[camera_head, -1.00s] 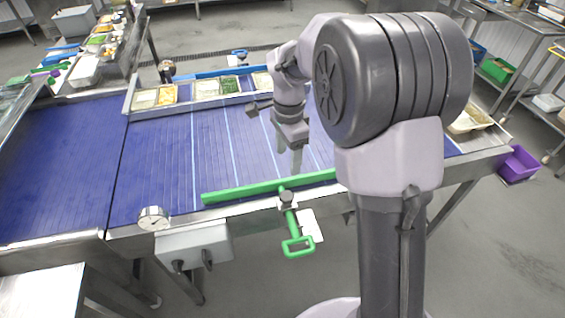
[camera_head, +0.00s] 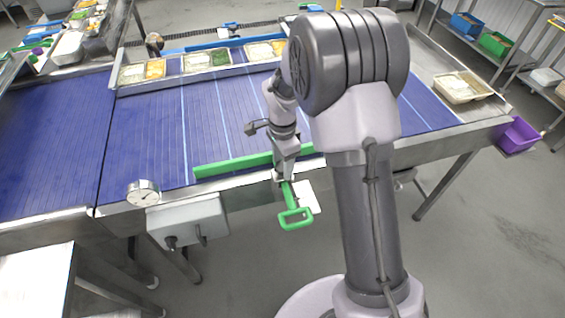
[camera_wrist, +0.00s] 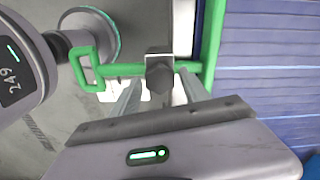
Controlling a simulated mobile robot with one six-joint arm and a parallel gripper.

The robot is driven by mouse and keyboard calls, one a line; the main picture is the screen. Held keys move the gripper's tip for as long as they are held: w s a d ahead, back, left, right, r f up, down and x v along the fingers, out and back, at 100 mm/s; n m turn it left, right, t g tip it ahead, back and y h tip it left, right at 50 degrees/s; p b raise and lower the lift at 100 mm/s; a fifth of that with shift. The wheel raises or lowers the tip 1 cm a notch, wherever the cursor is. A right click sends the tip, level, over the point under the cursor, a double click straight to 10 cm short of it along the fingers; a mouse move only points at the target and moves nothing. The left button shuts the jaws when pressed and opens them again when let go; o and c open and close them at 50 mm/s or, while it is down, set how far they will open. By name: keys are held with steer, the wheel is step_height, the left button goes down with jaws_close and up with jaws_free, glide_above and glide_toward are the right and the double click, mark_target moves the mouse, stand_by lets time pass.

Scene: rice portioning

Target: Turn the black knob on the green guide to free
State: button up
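The green guide (camera_head: 232,165) lies along the near edge of the blue conveyor. Its green handle (camera_head: 296,219) sticks out over the conveyor's side, and the handle also shows in the wrist view (camera_wrist: 84,68). The black knob (camera_wrist: 160,76) sits on a metal clamp block where the handle's rod crosses the edge. In the head view my gripper hides the knob. My gripper (camera_head: 283,178) points down at the clamp. In the wrist view my gripper (camera_wrist: 162,84) is open, with one fingertip on each side of the knob and small gaps visible.
A round dial (camera_head: 143,192) and a grey control box (camera_head: 188,221) with dark switches are on the conveyor's near side, left of the guide. Food trays (camera_head: 207,61) line the conveyor's far side. The belt (camera_head: 145,130) around the guide is clear.

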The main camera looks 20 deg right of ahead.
steer(key=c, duration=1)
steer(key=shift+n, duration=0.4)
steer(key=n+p, duration=0.1)
steer(key=n, duration=0.4)
steer(key=shift+r+n+p, duration=0.1)
steer(key=shift+n+p, duration=0.2)
steer(key=n+p, duration=0.1)
steer(key=n, duration=0.5)
steer(key=shift+n+p, duration=0.3)
steer(key=shift+p, duration=0.1)
steer(key=n+p, duration=0.2)
steer(key=n, duration=0.5)
steer(key=shift+a, duration=0.1)
steer(key=n+p, duration=0.1)
steer(key=n, duration=0.2)
steer(key=shift+w+n, duration=0.1)
steer(key=shift+n, duration=0.2)
steer(key=shift+n+p, duration=0.6)
steer(key=shift+n, duration=1.3)
